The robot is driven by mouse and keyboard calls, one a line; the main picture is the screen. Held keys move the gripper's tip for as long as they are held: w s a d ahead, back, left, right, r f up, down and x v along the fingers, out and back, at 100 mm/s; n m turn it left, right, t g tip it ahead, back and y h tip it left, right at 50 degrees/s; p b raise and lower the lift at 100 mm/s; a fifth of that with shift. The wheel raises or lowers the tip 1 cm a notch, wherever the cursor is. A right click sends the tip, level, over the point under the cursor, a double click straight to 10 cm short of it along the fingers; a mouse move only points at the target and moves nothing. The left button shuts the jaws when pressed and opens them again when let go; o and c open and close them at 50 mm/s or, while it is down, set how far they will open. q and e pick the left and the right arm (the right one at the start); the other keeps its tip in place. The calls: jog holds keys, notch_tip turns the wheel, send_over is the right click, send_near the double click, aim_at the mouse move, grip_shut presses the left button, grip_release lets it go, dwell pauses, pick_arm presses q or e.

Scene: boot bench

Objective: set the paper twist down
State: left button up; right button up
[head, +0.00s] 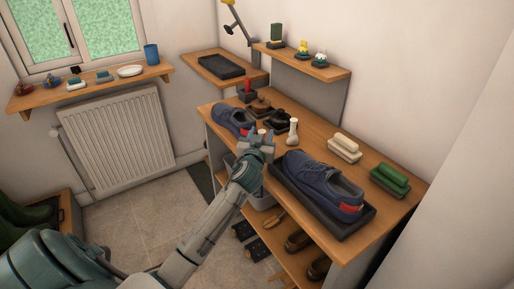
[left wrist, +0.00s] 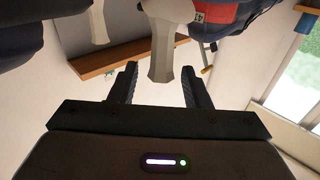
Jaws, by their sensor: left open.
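My left gripper (head: 262,143) is over the front edge of the wooden bench, beside the far blue shoe (head: 232,119). In the left wrist view its two fingers (left wrist: 158,82) are open. A pale, flared paper twist (left wrist: 168,42) shows between and beyond the fingertips; I cannot tell whether it touches either finger. In the head view only a small pale top of it (head: 262,131) shows behind the gripper. A second pale twist (head: 293,132) stands upright on the bench to the right; a similar one is at the left wrist view's upper left (left wrist: 97,24).
A blue shoe (head: 318,183) with a red tag lies on a black tray (head: 284,190) to the right. Cream (head: 344,148) and green (head: 390,180) brushes lie beyond it. Dark brushes (head: 277,120) are at the back. Brown shoes (head: 298,241) sit on the lower shelf.

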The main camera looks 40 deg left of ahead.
pick_arm(q)
jog(key=b+v, duration=0.2)
jog(key=v, duration=0.8)
jog(key=shift+s, duration=0.25)
jog(key=shift+d, duration=0.1)
